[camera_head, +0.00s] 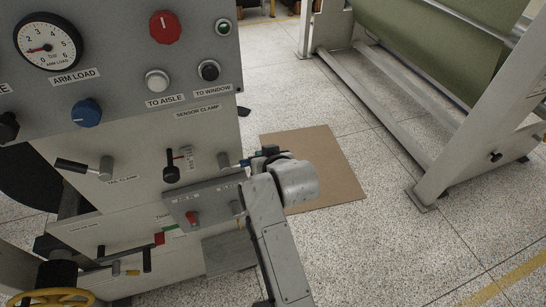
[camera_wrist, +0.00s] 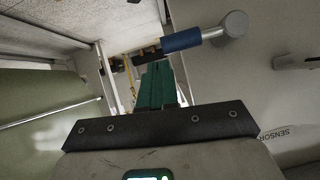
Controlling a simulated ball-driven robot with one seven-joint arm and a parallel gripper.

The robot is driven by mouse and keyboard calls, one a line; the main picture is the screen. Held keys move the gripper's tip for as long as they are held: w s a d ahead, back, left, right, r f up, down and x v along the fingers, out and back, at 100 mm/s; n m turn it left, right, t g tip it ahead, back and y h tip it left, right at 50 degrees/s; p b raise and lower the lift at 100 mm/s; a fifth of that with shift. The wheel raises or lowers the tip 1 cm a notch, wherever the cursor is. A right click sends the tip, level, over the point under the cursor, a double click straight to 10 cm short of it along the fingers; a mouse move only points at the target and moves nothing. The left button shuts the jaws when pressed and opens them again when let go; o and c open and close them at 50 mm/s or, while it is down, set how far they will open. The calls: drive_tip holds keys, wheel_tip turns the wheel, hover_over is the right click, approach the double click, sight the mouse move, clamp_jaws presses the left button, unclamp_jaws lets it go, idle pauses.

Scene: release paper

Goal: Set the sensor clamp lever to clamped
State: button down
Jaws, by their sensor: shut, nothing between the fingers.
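The lever nearest the SENSOR CLAMP label (camera_head: 197,111) and my gripper has a round grey hub (camera_head: 224,160) on the panel's right edge. Its blue-sleeved handle (camera_head: 243,162) points right. My gripper (camera_head: 257,157) is at the handle's outer end, partly hidden by my wrist. In the wrist view my green fingers (camera_wrist: 155,70) are together and empty, just below the sleeve. I cannot tell whether they touch it.
A black-knobbed lever with a scale (camera_head: 172,172) and the tail clamp lever (camera_head: 88,167) sit left on the panel. A small box with a red switch (camera_head: 192,217) juts out below.

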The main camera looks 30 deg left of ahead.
drive_tip(key=w+r+v, duration=0.1)
drive_tip(key=v, duration=1.1)
drive_tip(key=shift+r, duration=0.35)
drive_tip(key=shift+w+a, duration=0.15)
drive_tip(key=shift+w, duration=0.05)
